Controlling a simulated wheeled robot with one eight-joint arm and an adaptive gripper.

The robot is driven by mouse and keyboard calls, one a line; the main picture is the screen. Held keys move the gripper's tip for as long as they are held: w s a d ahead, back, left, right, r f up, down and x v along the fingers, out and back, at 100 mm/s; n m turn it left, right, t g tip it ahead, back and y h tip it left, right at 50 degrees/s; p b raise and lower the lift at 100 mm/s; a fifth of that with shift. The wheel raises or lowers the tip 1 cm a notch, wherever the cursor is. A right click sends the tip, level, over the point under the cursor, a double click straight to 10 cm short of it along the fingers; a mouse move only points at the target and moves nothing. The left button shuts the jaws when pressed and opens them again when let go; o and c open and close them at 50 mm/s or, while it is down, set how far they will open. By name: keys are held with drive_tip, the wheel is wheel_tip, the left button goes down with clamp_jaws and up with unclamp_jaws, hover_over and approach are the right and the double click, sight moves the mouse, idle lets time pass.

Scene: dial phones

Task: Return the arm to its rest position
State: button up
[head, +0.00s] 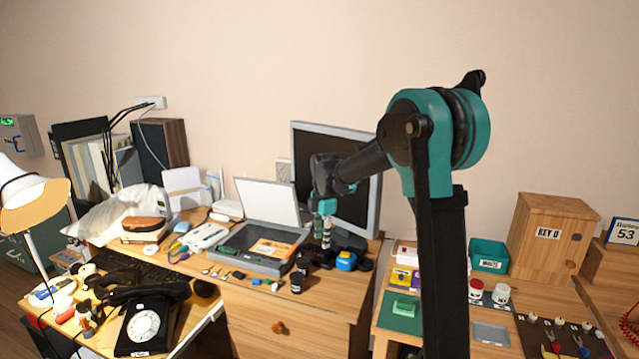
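My arm rises at the right of the head view and bends at a teal joint. Its forearm reaches left and away over the desk (350,312). My gripper (326,240) points down in front of the dark monitor (362,208), above the right end of the desk near small dark items. It is small and partly dark here, so I cannot tell whether its fingers are open or shut, or whether they hold anything. The black dial phone (146,322) sits at the lower left, well away from my gripper.
A grey open case (232,262) lies left of my gripper. A blue item (346,261) and a dark jar (296,283) stand close by. At right are a teal bin (488,256), a wooden key box (545,262) and small jars. A lamp (32,205) stands far left.

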drive_tip(key=s+d+f+m+t, duration=0.1)
drive_tip(key=s+d+f+m, duration=0.2)
drive_tip(key=s+d+m, duration=0.3)
drive_tip(key=s+d+f+m+t, duration=0.1)
drive_tip(key=s+d+f+m, duration=0.3)
drive_tip(key=s+m, duration=0.5)
drive_tip(key=s+d+f+m+t, duration=0.1)
drive_tip(key=s+d+f+m, duration=0.2)
drive_tip(key=s+d+m, duration=0.5)
drive_tip(key=s, duration=0.8)
drive_tip(key=shift+d+f, duration=0.15)
drive_tip(key=shift+d, duration=0.1)
drive_tip(key=shift+c, duration=0.3)
